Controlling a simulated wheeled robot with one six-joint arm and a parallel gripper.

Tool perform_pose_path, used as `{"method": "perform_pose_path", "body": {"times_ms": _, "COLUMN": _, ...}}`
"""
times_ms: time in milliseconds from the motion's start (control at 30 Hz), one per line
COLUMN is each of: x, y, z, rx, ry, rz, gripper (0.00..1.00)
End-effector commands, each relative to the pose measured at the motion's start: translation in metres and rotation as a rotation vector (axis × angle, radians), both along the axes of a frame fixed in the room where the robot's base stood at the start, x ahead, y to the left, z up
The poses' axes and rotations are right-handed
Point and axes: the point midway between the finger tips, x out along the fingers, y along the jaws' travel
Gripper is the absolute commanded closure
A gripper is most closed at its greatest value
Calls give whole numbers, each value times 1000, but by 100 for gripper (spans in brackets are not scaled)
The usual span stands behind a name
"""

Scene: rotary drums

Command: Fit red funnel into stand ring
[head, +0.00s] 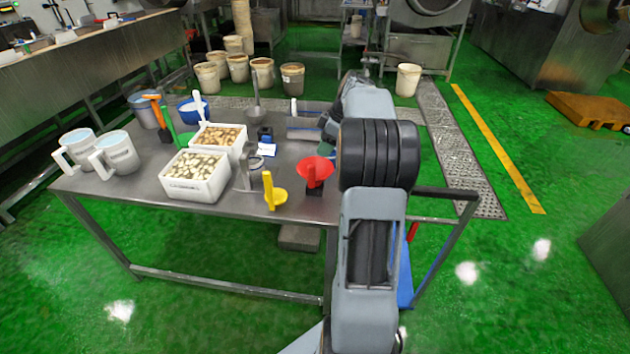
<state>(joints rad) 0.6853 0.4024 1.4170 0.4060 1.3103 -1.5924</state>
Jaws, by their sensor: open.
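The red funnel (318,168) is near the front right of the steel table, its wide mouth up. A small black block (314,188) shows directly below it. A grey metal stand (246,172) is left of the funnel, beside the white bins; its ring (256,162) is small and hard to make out, with no funnel visible in it. My gripper (327,130) shows only in part beside my arm, behind and above the funnel, apart from it. It is open; its fingertips are mostly hidden by my arm.
A black item (264,134) stands behind the stand.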

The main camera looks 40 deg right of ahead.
Motion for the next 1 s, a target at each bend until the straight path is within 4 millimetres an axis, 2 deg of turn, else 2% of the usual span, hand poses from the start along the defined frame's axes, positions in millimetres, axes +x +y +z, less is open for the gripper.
{"method": "perform_pose_path", "body": {"times_ms": 100, "x": 6, "y": 8, "z": -21, "rx": 3, "ry": 2, "rz": 7, "gripper": 51}}
{"method": "perform_pose_path", "body": {"times_ms": 300, "x": 15, "y": 17, "z": -49, "rx": 3, "ry": 2, "rz": 6, "gripper": 51}}
{"method": "perform_pose_path", "body": {"times_ms": 633, "x": 20, "y": 23, "z": -69, "rx": 1, "ry": 3, "rz": 4, "gripper": 51}}
{"method": "perform_pose_path", "body": {"times_ms": 1000, "x": 31, "y": 36, "z": -108, "rx": 0, "ry": 2, "rz": 4, "gripper": 51}}
